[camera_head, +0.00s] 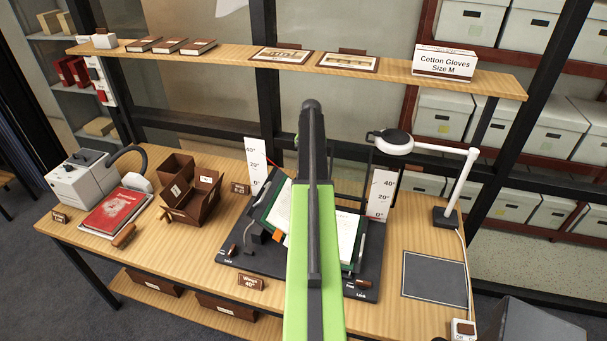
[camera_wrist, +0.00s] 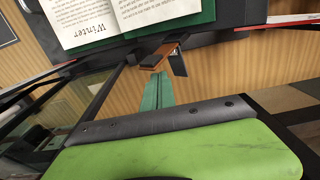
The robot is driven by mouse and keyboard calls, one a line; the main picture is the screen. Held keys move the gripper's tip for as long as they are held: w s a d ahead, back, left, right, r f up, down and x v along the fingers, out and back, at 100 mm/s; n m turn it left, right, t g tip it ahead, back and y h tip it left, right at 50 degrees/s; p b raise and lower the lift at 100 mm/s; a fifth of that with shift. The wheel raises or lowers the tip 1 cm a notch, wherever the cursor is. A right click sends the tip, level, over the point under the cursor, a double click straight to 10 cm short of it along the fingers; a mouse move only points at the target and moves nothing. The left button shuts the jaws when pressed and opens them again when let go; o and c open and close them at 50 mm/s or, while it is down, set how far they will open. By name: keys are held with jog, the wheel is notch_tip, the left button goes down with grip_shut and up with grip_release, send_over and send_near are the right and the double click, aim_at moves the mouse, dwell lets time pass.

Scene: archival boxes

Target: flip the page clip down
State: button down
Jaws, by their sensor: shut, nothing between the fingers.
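An open book (camera_head: 284,207) with a green cover rests on a dark cradle (camera_head: 232,246) at the table's middle. Its pages, one headed "Winter", show in the wrist view (camera_wrist: 135,12). An orange-brown page clip (camera_wrist: 160,54) on a black bracket sits by the book's edge, apparently sticking out away from the pages. In the head view an orange piece (camera_head: 278,236) shows at the book's lower left edge. My gripper (camera_wrist: 158,80) is shut and empty, its teal fingers pointing at the clip, close to it. I cannot tell if they touch. In the head view my arm hides the gripper and the book's middle.
White angle scales (camera_head: 256,165) stand at both sides of the cradle. A lamp (camera_head: 395,141) stands at the right beside a grey mat (camera_head: 434,276). Brown boxes (camera_head: 192,198), a red book (camera_head: 118,212) and a grey machine (camera_head: 84,182) are at the left. A shelf (camera_head: 225,52) spans the back.

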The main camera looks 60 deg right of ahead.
jog(key=shift+s+a+f, duration=0.1)
jog(key=shift+s+a, duration=0.15)
jog(key=shift+a, duration=0.55)
jog(key=shift+s+a+f, duration=0.1)
jog(key=shift+s+a, duration=0.2)
jog(key=shift+a, duration=0.55)
jog(key=shift+s+a+f, duration=0.1)
jog(key=shift+s+a, duration=0.15)
jog(key=shift+a, duration=0.55)
jog(key=w+d+r+p, duration=0.1)
jog(key=d+r+p, duration=0.2)
jog(key=r+p, duration=0.6)
jog(key=shift+r, duration=0.55)
